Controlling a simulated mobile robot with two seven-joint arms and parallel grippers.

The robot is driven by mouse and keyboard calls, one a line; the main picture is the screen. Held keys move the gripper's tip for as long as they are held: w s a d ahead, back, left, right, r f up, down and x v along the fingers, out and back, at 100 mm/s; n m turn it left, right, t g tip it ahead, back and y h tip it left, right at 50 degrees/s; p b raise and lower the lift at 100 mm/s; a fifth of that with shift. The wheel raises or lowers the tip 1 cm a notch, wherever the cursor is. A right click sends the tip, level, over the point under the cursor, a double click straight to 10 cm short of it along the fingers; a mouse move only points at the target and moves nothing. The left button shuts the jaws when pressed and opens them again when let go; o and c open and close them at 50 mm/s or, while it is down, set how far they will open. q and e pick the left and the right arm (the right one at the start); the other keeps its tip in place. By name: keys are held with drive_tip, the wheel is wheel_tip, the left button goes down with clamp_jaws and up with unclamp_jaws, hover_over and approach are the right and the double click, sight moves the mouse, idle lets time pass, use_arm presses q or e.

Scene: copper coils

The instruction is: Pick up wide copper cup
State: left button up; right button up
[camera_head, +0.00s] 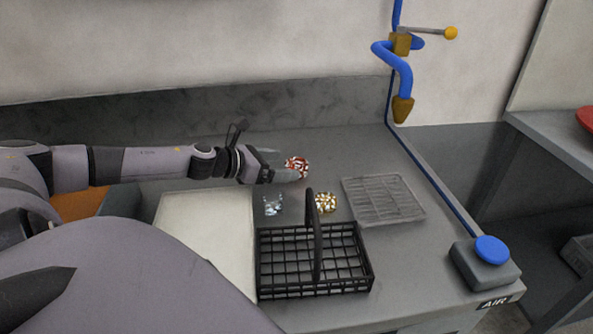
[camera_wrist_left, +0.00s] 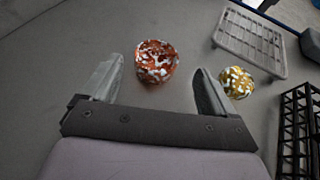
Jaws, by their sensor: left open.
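The wide copper cup appears to be the reddish-copper, white-speckled round piece (camera_head: 297,166) on the grey worktop. In the left wrist view the reddish piece (camera_wrist_left: 157,61) lies ahead of and between my open left fingers, apart from both. My left gripper (camera_head: 284,165) reaches in from the left and is open and empty, close beside the reddish piece. In the left wrist view my left gripper (camera_wrist_left: 157,82) shows both fingers spread. A gold, white-speckled piece (camera_head: 326,203) sits nearer the front; it also shows in the left wrist view (camera_wrist_left: 236,82). My right gripper is not in view.
A black wire basket (camera_head: 315,290) with an upright handle stands in front. A grey slotted rack (camera_head: 383,199) lies to the right. A clear, shiny piece (camera_head: 272,205) sits left of the gold one. The back worktop is clear.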

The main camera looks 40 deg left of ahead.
sight(305, 165)
use_arm(q)
drive_tip(key=shift+w, duration=0.2)
drive_tip(key=shift+p+x, duration=0.8)
drive_tip(key=shift+x, duration=0.6)
drive_tip(key=shift+p+x, duration=0.3)
drive_tip(key=shift+x, duration=0.8)
drive_tip(key=shift+a+f, duration=0.15)
drive_tip(key=shift+f, duration=0.05)
drive_tip(key=c, duration=1.1)
